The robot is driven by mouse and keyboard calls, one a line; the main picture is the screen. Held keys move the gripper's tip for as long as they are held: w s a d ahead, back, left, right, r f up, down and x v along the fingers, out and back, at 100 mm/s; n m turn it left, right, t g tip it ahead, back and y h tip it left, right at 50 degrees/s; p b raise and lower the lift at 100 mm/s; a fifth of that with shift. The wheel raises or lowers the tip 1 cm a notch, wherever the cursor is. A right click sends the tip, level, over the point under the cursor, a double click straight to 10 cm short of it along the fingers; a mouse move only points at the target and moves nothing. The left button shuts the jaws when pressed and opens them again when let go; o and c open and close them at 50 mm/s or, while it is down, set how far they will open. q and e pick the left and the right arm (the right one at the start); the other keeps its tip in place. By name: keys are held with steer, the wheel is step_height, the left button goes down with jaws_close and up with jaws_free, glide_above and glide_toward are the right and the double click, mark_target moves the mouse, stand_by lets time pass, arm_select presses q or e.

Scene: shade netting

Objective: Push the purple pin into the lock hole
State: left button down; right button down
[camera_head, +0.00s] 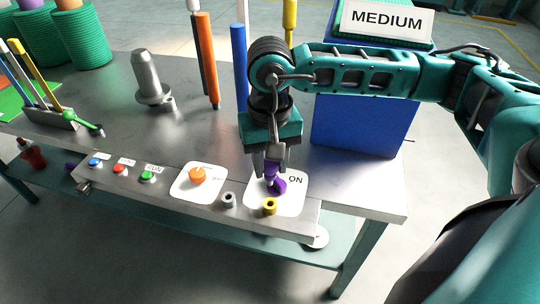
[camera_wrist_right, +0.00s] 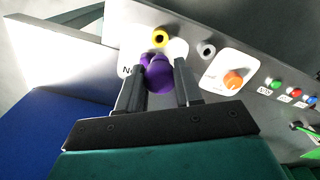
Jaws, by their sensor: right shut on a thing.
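The purple pin (camera_head: 277,186) is at the white plate (camera_head: 298,198) marked ON, on the sloping front panel. My right gripper (camera_head: 270,168) reaches down from above and is shut on the purple pin. In the right wrist view the pin (camera_wrist_right: 158,76) sits between the two dark fingers (camera_wrist_right: 162,68), its rounded purple end in front of the white plate. The pin and fingers cover the plate's middle, so I cannot tell whether the pin is in a hole. My left gripper is not in view.
A yellow ring (camera_head: 270,206) and a grey ring (camera_head: 228,200) are beside the pin on the panel (camera_head: 205,214). Left are an orange knob (camera_head: 196,175) and several buttons. A blue box (camera_head: 360,125) stands right, and upright coloured rods stand behind.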

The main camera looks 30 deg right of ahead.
mark_target(270, 183)
steer(key=shift+f, duration=0.8)
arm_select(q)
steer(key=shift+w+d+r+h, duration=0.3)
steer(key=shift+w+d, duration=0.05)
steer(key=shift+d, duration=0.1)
